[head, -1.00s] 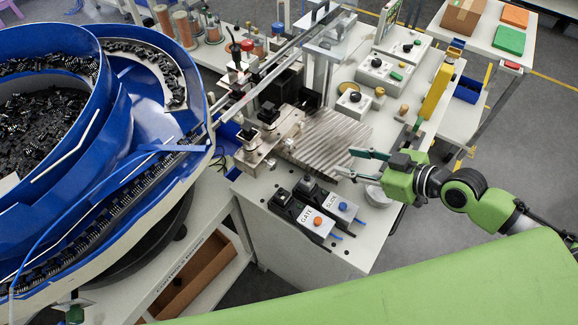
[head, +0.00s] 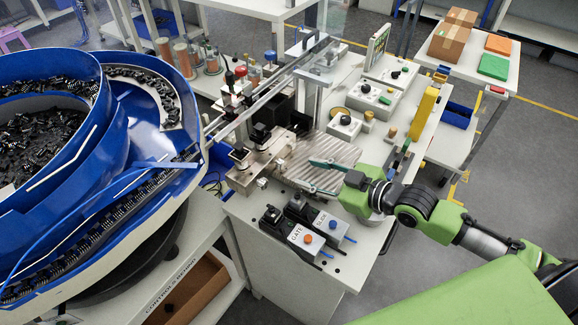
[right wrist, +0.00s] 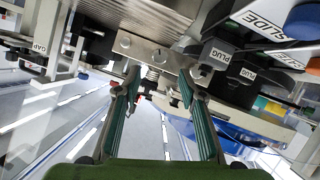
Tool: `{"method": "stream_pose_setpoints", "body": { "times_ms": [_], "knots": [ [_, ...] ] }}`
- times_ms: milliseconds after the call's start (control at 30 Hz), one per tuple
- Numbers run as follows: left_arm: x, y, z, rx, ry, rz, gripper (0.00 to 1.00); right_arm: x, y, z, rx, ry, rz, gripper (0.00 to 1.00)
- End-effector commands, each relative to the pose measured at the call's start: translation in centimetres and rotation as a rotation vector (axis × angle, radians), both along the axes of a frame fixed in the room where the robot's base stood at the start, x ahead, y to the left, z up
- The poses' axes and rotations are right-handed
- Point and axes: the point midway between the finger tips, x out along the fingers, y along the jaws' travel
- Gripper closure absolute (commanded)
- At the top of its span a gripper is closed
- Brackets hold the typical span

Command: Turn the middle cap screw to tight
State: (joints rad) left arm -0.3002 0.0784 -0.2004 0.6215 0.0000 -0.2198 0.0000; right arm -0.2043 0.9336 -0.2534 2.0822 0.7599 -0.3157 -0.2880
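My right gripper (head: 306,175) reaches in from the right in the head view, over the front of the ribbed metal plate (head: 325,155). In the right wrist view the gripper (right wrist: 160,93) has its two teal fingers spread, with nothing between them. Beyond the fingertips is a metal block (right wrist: 165,50) with round bright screw heads, one at its left (right wrist: 125,42) and one nearer its middle (right wrist: 156,56). A small coiled silver part (right wrist: 152,73) shows below, between the fingertips. I cannot tell which head is the middle cap screw or how tight it is.
The GATE box (head: 303,238) and a second switch box (head: 329,225) stand close to the front of the plate. A large blue feeder bowl (head: 120,120) with black connectors fills the left. Labelled GAP (right wrist: 40,48) and PLUG (right wrist: 205,67) parts flank the wrist view.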

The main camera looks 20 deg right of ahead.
Motion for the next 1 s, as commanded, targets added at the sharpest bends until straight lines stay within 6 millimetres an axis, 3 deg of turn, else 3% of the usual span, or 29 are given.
{"method": "stream_pose_setpoints", "body": {
  "times_ms": [133, 500, 900, 933, 1000],
  "knots": [
    [-0.8, 0.1, 0.2, 0.002, 0.012, 0.0, 0.64, 2.0, 1.1, -0.7, 0.004, -0.003, -0.002, 0.63],
    [-0.3, 0.2, 0.6, 0.002, 0.006, 0.0, 0.64, 6.0, 3.5, -2.6, 0.001, -0.001, -0.002, 0.63],
    [0.1, 0.2, 0.7, 0.002, -0.001, 0.0, 0.64, 6.6, 4.0, -3.1, -0.001, 0.001, 0.0, 0.63],
    [0.1, 0.2, 0.7, 0.002, -0.001, 0.0, 0.64, 6.6, 3.9, -3.1, -0.001, 0.001, 0.0, 0.65],
    [0.1, 0.2, 0.7, 0.002, -0.001, 0.0, 0.64, 6.6, 3.9, -3.1, -0.001, 0.001, 0.0, 0.84]
  ]
}}
